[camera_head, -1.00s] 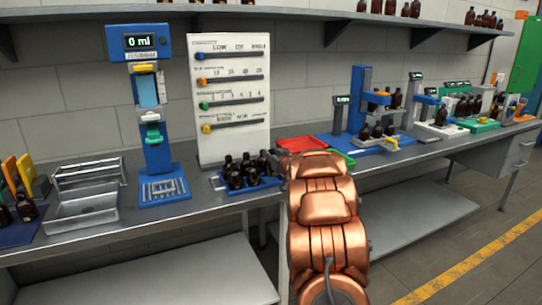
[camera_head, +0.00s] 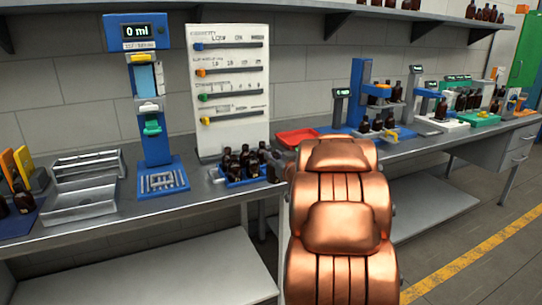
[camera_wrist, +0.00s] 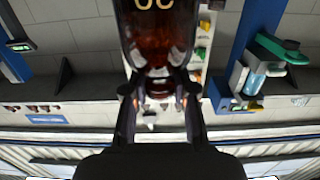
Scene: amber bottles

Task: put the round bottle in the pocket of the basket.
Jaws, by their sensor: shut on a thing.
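My gripper (camera_wrist: 160,91) is shut on the neck of a brown glass bottle (camera_wrist: 158,42), whose rounded body fills the top middle of the wrist view, with pale marks on it. The wrist picture is upside down, so the bottle hangs below the fingers. In the head view a dark bottle (camera_head: 272,172) shows at the right end of the blue basket (camera_head: 234,184), just left of my arm. My arm hides most of my gripper there. Several dark bottles stand in the basket. I cannot tell which pocket is empty, nor whether the held bottle touches the basket.
A blue dispenser stand (camera_head: 152,110) and a white slider board (camera_head: 230,85) stand behind and left of the basket. Metal trays (camera_head: 85,205) lie farther left. A red tray (camera_head: 297,138) and blue stations with bottles lie right. Some bench top in front of the dispenser is clear.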

